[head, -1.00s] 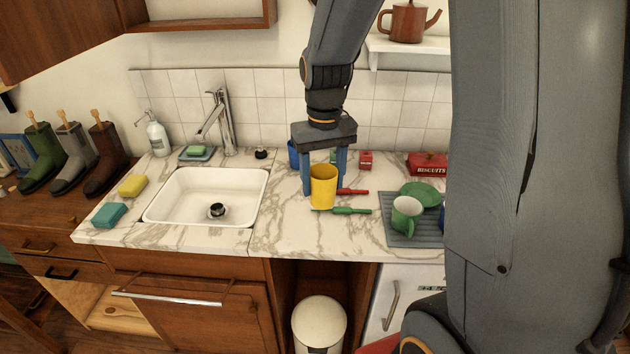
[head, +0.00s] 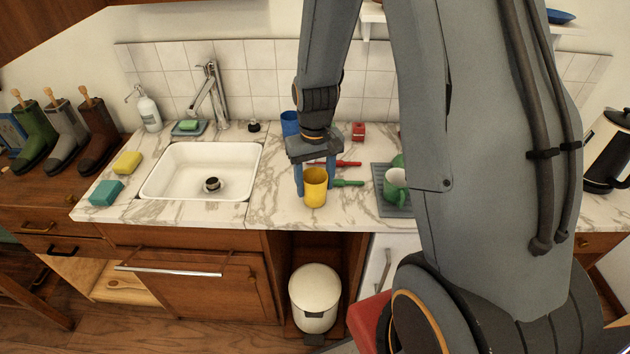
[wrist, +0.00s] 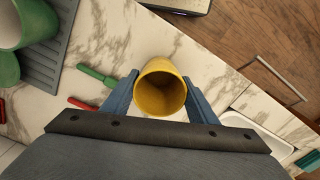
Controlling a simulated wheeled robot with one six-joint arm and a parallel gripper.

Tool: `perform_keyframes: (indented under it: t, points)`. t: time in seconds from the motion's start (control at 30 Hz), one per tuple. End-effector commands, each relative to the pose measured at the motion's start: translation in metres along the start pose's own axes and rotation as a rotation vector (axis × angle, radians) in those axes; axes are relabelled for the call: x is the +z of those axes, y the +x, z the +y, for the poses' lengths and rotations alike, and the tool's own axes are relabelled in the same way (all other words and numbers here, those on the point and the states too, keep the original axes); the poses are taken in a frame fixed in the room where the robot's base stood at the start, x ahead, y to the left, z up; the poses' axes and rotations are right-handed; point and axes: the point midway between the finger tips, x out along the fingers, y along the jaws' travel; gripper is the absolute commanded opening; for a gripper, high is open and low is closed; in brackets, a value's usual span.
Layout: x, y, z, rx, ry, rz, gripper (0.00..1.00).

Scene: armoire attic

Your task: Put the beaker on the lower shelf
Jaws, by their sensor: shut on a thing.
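A yellow beaker (head: 315,188) is upright between the two blue fingers of my gripper (head: 314,182), which is shut on it. In the wrist view the beaker (wrist: 161,90) shows its open, empty mouth between the fingers (wrist: 160,92). It is over the marble counter, close to the front edge; I cannot tell whether its base touches the counter. A blue cup (head: 290,123) stands behind my gripper. Part of a white wall shelf (head: 372,14) shows at the top; my arm hides much of it, and I cannot tell whether another shelf is above it.
A red tool (head: 345,163) and a green tool (head: 348,183) lie beside the beaker. Green mugs (head: 395,182) stand on a grey mat (head: 384,205) at right. The sink (head: 200,172) is at left. A white bin (head: 315,295) stands below the counter.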

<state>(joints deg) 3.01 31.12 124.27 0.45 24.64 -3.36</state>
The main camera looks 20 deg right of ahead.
Motion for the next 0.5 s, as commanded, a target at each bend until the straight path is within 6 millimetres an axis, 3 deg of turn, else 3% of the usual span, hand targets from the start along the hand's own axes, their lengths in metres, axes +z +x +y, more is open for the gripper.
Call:
perform_keyframes:
  t: [0.37, 0.4, 0.5]
  points:
    - [-0.0002, 0.0038, 0.0, 0.0, 0.0, 0.0, 0.3]
    - [-0.0002, 0.0039, 0.0, 0.0, 0.0, 0.0, 0.56]
    - [-0.0001, 0.0035, 0.0, 0.0, 0.0, 0.0, 0.72]
